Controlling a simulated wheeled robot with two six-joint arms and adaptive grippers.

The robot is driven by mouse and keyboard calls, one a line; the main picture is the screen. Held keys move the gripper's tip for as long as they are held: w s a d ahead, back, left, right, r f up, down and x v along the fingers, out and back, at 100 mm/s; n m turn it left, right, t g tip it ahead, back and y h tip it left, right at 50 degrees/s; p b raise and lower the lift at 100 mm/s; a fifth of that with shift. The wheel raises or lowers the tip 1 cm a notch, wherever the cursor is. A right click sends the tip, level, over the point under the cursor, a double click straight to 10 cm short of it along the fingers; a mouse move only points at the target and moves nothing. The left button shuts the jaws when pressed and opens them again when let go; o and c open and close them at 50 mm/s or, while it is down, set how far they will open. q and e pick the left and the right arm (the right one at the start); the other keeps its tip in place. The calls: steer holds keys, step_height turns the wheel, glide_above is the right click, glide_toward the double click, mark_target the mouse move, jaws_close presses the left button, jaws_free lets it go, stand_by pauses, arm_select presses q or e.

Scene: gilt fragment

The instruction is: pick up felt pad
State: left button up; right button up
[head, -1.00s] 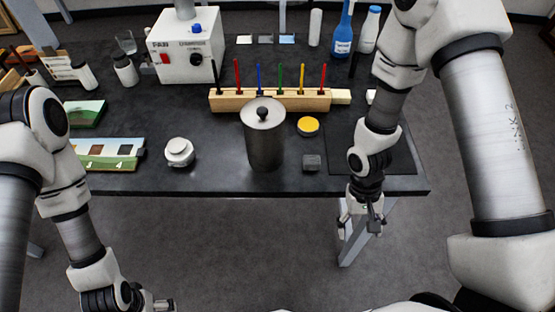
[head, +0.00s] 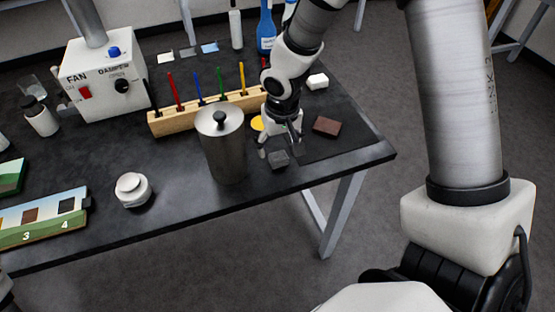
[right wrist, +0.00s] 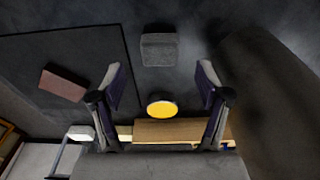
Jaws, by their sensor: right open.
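The felt pad (head: 278,160) looks like a small dark grey block lying on the black table, just right of the metal canister. It also shows in the right wrist view (right wrist: 158,50), at the top middle, with a speckled surface. My right gripper (head: 280,146) is open and points down close to the pad, just behind it in the head view. In the right wrist view its two spread fingers (right wrist: 160,84) have the pad ahead of their tips, with nothing between them but table and a yellow disc seen beyond. My left gripper is out of view.
The metal canister (head: 224,150) stands close left of the pad. A wooden pen rack (head: 165,122), a yellow disc (right wrist: 162,109) and a brown block (head: 326,126) on a dark mat (head: 345,145) are nearby. A white jar (head: 133,190) stands further left. The table's front edge is near.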

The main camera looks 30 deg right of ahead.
mark_target(279, 156)
step_height(279, 156, down, 4)
steer(key=shift+w+r+b, duration=0.1)
steer(key=shift+r+b, duration=0.15)
steer(key=shift+b, duration=0.1)
steer(key=shift+d+f, duration=0.1)
steer(key=shift+f, duration=0.3)
steer(key=c, duration=0.9)
steer(key=shift+r, duration=0.1)
